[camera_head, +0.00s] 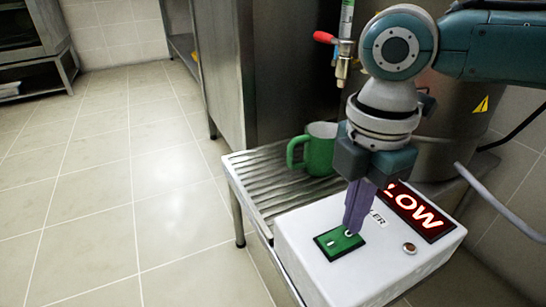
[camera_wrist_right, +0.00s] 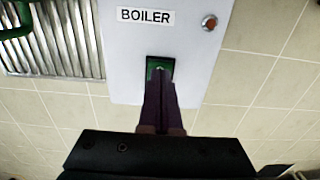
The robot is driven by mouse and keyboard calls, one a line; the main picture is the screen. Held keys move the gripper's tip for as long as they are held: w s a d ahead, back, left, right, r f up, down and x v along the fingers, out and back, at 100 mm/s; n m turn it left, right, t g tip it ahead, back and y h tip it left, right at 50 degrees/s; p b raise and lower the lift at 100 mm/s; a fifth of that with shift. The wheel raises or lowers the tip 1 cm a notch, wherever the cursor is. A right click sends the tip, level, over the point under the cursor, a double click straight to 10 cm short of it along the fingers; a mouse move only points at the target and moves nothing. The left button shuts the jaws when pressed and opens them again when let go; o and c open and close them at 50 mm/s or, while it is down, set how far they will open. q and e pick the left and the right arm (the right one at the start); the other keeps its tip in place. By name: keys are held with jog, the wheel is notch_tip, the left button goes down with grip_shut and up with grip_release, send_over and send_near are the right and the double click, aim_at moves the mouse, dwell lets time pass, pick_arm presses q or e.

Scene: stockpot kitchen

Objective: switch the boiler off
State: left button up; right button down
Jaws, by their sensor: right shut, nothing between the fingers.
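The white boiler control box (camera_head: 375,265) stands at the lower right, with a green rocker switch (camera_head: 330,244) on its top. The box (camera_wrist_right: 205,75) shows in the wrist view with a "BOILER" label (camera_wrist_right: 145,17) above the switch (camera_wrist_right: 151,62). My right gripper (camera_head: 352,230) is shut and empty, pointing down, its fingertips at the switch's right part; I cannot tell whether they touch. In the wrist view the fingertips (camera_wrist_right: 160,76) cover much of the switch. My left gripper is out of view.
A green mug (camera_head: 320,150) stands on a ribbed metal drainer (camera_head: 262,175) behind the box. A tap with a red handle (camera_head: 325,37) hangs above. A red round indicator (camera_head: 410,248) sits right of the switch. A metal vessel (camera_head: 455,130) stands behind my arm. Tiled floor lies clear left.

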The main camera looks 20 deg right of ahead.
jog(key=shift+f+b, duration=0.3)
jog(key=shift+f, duration=0.45)
jog(key=shift+r, duration=0.1)
notch_tip(320, 180, up, 7)
jog(key=p, duration=0.9)
dwell(0.4)
